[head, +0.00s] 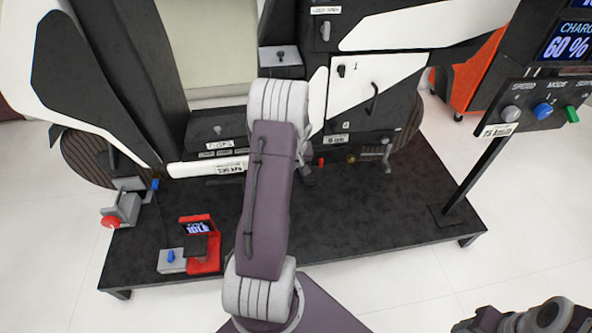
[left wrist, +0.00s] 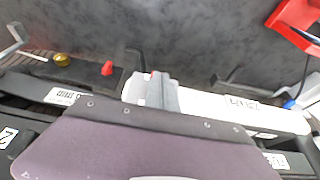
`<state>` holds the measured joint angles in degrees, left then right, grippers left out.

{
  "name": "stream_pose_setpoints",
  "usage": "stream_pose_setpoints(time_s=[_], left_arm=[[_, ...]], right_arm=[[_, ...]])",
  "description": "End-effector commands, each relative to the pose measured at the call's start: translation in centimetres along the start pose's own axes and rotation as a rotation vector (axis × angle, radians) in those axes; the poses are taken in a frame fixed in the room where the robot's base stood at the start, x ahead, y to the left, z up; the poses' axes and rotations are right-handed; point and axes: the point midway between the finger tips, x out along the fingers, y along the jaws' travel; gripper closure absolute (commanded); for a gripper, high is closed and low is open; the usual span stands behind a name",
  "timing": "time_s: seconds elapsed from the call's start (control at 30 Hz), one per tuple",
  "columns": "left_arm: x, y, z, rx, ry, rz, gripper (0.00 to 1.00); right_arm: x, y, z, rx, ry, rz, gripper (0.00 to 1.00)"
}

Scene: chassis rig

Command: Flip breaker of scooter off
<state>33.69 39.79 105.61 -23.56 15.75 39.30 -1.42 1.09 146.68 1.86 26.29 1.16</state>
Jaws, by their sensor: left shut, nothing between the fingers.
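The black and white scooter (head: 375,75) stands on a dark platform (head: 365,220). Along its lower edge are a small red part (head: 321,162) and a brass knob (head: 351,158); they also show in the left wrist view as a red part (left wrist: 107,68) and a brass knob (left wrist: 62,60). I cannot tell which part is the breaker. My left gripper (left wrist: 152,78) is shut and empty, close to the scooter's lower edge, to the right of the red part in the left wrist view. In the head view my arm hides most of it.
A red device with a small screen (head: 197,224) and a grey box with a blue lever (head: 171,260) sit at the platform's front left. A grey valve with a red knob (head: 121,210) is farther left. A control panel (head: 540,105) stands at right. The platform's front right is clear.

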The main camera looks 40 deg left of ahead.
Motion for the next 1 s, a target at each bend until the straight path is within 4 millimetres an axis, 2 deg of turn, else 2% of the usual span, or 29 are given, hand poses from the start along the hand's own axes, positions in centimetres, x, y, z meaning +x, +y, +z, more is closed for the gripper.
stream_pose_setpoints(time_s=[0.03,0.17,0.77,1.0], left_arm=[[0.6,0.0,0.2,0.0,0.0,0.0,1.0],[1.3,0.0,0.5,0.0,-0.001,0.0,1.0],[-0.7,0.0,-0.3,-0.001,0.0,0.0,1.0],[-0.7,0.0,-0.3,-0.001,-0.001,0.0,1.0]], right_arm=[[0.7,0.0,0.1,0.0,0.0,0.0,0.42],[1.5,0.0,0.1,0.0,0.0,0.0,0.42],[-0.4,0.0,-0.1,0.0,0.0,0.0,0.42],[-0.3,0.0,0.0,0.0,0.0,0.0,0.42]])
